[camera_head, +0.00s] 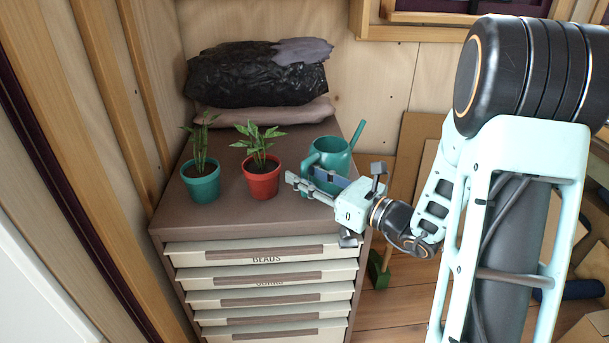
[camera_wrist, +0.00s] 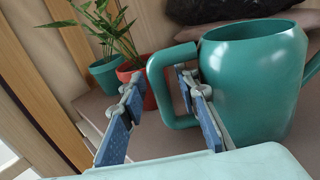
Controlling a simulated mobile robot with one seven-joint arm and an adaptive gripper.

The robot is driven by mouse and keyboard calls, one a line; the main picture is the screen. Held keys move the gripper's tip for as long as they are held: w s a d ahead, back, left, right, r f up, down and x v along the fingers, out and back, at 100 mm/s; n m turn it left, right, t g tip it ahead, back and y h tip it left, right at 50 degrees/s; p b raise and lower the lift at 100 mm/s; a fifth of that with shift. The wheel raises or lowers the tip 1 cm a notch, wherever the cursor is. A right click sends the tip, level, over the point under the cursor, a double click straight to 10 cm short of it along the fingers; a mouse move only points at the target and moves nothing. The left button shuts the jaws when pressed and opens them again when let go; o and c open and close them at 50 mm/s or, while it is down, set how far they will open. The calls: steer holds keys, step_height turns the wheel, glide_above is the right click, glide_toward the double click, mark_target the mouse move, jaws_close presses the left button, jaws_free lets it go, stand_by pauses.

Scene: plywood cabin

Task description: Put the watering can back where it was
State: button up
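The teal watering can (camera_head: 333,155) stands upright on the brown top of a drawer cabinet (camera_head: 240,222), its spout pointing up to the right. In the wrist view the can (camera_wrist: 255,75) fills the right side, with its looped handle (camera_wrist: 158,95) facing left. My gripper (camera_head: 303,181) is at the can's front left, low by the handle. In the wrist view my gripper (camera_wrist: 158,84) is open, one finger left of the handle and the other overlapping the handle's opening. The handle's outer bar shows between the fingers. Whether a finger touches it I cannot tell.
A red pot (camera_head: 262,182) with a plant stands left of the can, and a teal pot (camera_head: 202,186) with a plant farther left. Black and pink bags (camera_head: 255,80) lie at the back. A wooden wall is at the left. Bare cabinet top lies in front of the pots.

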steer(key=shift+r, duration=0.2)
steer(key=p+v, duration=0.2)
steer(key=v, duration=1)
